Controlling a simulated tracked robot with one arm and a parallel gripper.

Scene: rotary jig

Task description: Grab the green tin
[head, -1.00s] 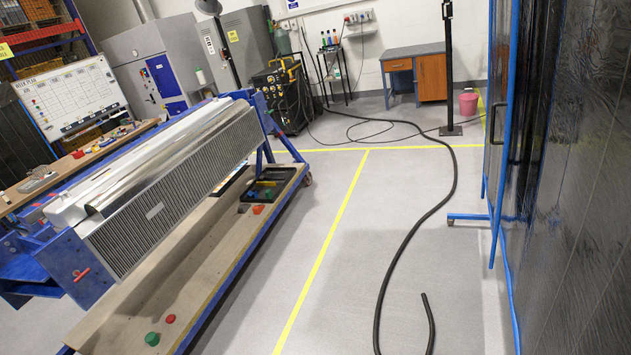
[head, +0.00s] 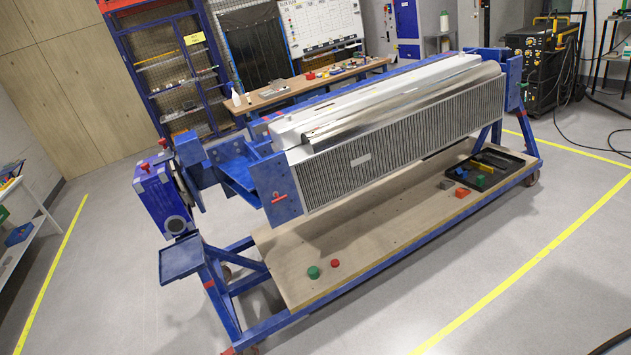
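The green tin (head: 313,272) is a small, round green object in the head view. It stands on the wooden lower shelf (head: 290,245) of the blue rotary jig, near the shelf's front left corner. A smaller red round object (head: 335,263) sits just to its right, apart from it. My gripper is not in the picture, so its distance from the tin and its opening do not show.
The jig's blue frame (head: 224,300) and the large ribbed metal workpiece (head: 400,150) overhang the shelf. A black tray (head: 490,172) with coloured pieces sits at the shelf's right end. Grey floor (head: 470,260) in front is clear. A cable lies at bottom right.

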